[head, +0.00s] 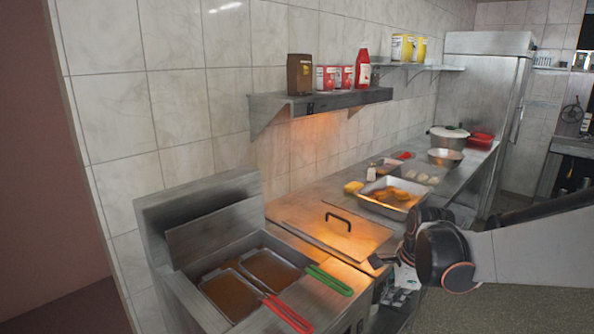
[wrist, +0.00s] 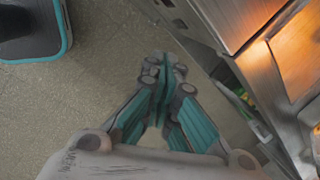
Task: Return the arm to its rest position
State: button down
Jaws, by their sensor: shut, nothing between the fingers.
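My gripper (head: 380,263) shows in the head view at the front edge of the steel counter (head: 300,217), pointing left, with my arm reaching in from the right. In the wrist view my gripper (wrist: 169,72) has its teal-padded fingers pressed together with nothing between them. It hangs over the speckled floor (wrist: 90,95), to the left of the counter's front. In the head view its fingertips are small and dark, and the arm hides part of the counter front.
A fryer with two oil baskets, one with a red handle (head: 288,314) and one with a green handle (head: 329,280), stands at the left. A metal tray of browned food (head: 366,205) lies on the counter. Open floor shows at lower right.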

jog(key=s+a+r+n+t, duration=0.2)
jog(key=s+r+n, duration=0.2)
jog(key=s+n, duration=0.6)
jog(key=s+a+r+n+t, duration=0.1)
jog(key=s+r+n, duration=0.3)
jog(key=s+n, duration=0.6)
jog(key=shift+s+a+r+t+h, duration=0.4)
jog(key=shift+t, duration=0.4)
dwell(0.5)
